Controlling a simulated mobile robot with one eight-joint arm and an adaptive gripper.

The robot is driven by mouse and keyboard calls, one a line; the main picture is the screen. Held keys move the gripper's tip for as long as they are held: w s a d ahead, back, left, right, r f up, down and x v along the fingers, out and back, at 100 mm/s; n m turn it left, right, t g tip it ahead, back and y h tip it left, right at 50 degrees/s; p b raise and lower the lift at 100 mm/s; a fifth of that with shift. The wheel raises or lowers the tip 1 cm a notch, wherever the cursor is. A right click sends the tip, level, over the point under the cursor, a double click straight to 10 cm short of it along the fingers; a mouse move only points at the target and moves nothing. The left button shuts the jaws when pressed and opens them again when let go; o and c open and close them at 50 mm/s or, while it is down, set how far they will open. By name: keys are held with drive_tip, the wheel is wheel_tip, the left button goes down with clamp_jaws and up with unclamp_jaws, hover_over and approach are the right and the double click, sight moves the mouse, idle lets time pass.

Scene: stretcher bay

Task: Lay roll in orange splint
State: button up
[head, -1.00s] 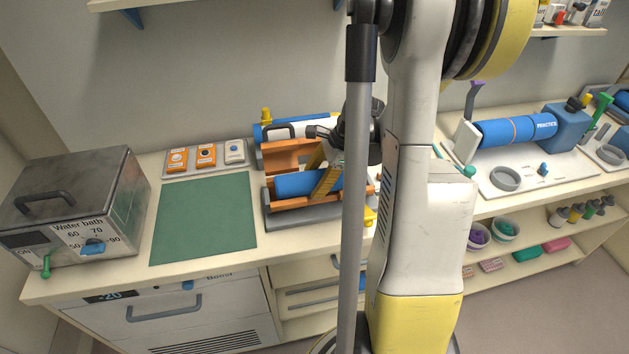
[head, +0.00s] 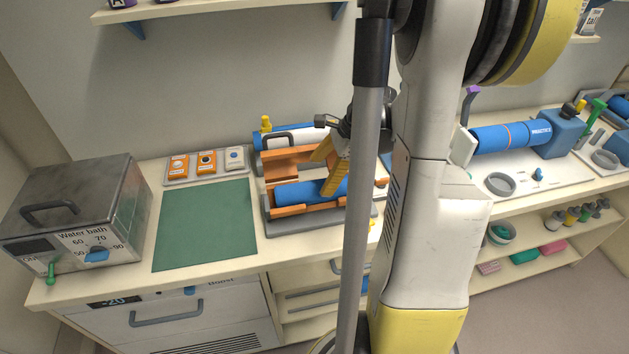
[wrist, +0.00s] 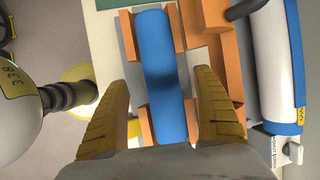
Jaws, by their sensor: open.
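The orange splint (head: 288,158) stands on a grey base on the bench, with orange cradle pieces and an orange lid-like part behind. The blue roll (head: 295,193) lies lengthwise in its cradle; in the wrist view the roll (wrist: 157,60) sits between orange blocks at both ends. My gripper (head: 332,180) is at the right part of the roll, with its yellow fingers spread. In the wrist view my gripper (wrist: 163,80) is open, one finger on each side of the roll, with gaps showing.
A white-and-blue cylinder device (head: 298,135) stands close behind the splint. A green mat (head: 205,225) lies clear to the left, with a water bath (head: 75,210) beyond it. A blue practice roll on a stand (head: 510,134) is at the right.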

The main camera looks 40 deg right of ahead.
drive_tip(key=p+v, duration=0.1)
drive_tip(key=v, duration=0.6)
drive_tip(key=s+a+r+n+t+h, duration=0.1)
drive_tip(key=a+r+n, duration=0.2)
drive_tip(key=a+n, duration=0.9)
drive_tip(key=s+a+r+n+t+h, duration=0.1)
drive_tip(key=a+r+n, duration=0.3)
drive_tip(key=a+n, duration=0.8)
drive_tip(key=s+a+t, duration=0.1)
drive_tip(key=a, duration=0.4)
drive_tip(key=shift+s+h, duration=0.25)
drive_tip(key=shift+h, duration=0.15)
wheel_tip(320, 180, down, 8)
drive_tip(key=b, duration=0.8)
